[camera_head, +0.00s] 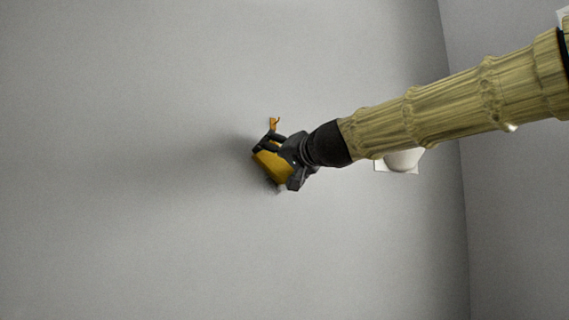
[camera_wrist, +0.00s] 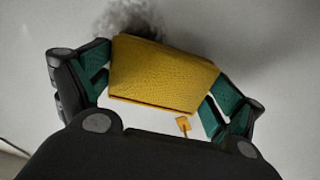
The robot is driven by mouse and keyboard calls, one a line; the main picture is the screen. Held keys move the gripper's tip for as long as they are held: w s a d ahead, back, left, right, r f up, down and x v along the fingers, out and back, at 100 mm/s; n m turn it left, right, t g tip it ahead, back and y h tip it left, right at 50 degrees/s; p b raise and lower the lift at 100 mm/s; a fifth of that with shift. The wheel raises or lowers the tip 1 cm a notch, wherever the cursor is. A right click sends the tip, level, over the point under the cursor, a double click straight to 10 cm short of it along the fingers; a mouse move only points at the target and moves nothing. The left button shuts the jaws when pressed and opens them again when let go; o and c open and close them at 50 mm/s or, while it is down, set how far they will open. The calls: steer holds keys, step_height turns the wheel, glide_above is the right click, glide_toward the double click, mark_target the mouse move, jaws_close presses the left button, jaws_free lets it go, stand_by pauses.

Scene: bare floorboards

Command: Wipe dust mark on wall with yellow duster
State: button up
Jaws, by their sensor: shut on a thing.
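The yellow duster (camera_head: 270,168) is held by my gripper (camera_head: 279,160) close to the grey wall (camera_head: 150,110) in the head view. In the wrist view my gripper's green-padded fingers close on both ends of the yellow duster (camera_wrist: 162,75). A small orange-yellow part (camera_head: 274,123) sticks out beside the fingers; it also shows in the wrist view (camera_wrist: 183,125). A dark smudgy dust mark (camera_wrist: 130,18) shows on the wall just beyond the duster's upper left edge, partly hidden behind it. I cannot tell whether the duster touches the wall.
A white rounded fixture on a square plate (camera_head: 398,164) sits on the wall behind my arm. A wall corner runs down the right side of the head view. The wall to the left is bare and clear.

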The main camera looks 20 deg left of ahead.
mark_target(265, 179)
steer(key=shift+s+a, duration=0.6)
steer(key=shift+a, duration=0.05)
steer(key=shift+f+b, duration=0.9)
steer(key=shift+f, duration=0.15)
steer(key=shift+w+d+p, duration=0.3)
steer(key=shift+w+d, duration=2.45)
steer(key=shift+f+b, duration=0.85)
steer(key=shift+f, duration=0.1)
steer(key=shift+a, duration=0.1)
steer(key=shift+s+a, duration=2.65)
steer(key=shift+s, duration=0.1)
